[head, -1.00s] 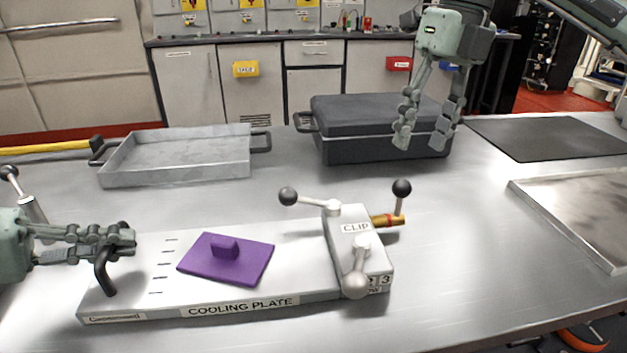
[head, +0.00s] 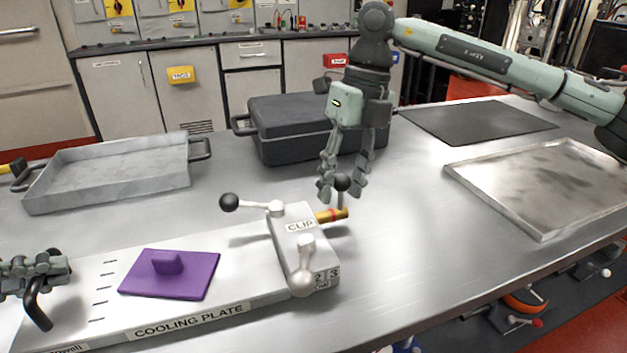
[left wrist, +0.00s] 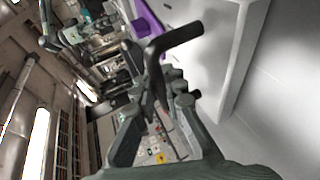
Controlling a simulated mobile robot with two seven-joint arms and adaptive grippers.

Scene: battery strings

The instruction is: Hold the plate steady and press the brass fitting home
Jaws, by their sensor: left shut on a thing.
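The cooling plate (head: 110,310) lies on the steel table, with a CLIP block (head: 305,245) at its right end. The brass fitting (head: 331,215), with a red band, sticks out of the block's right side; a lever with a black ball (head: 342,182) rises at its outer end. My left gripper (head: 56,266) is shut on the plate's black handle (head: 35,305), which also shows between its fingers in the left wrist view (left wrist: 178,42). My right gripper (head: 343,194) is open, fingers pointing down, close by the black ball; contact cannot be told.
A purple pad (head: 185,282) with a grip lies on the plate. The block carries two more levers, one with a black ball (head: 229,202). Behind stand a grey tray (head: 110,180) and a dark case (head: 285,125). A shallow metal tray (head: 540,190) and dark mat (head: 478,121) lie right.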

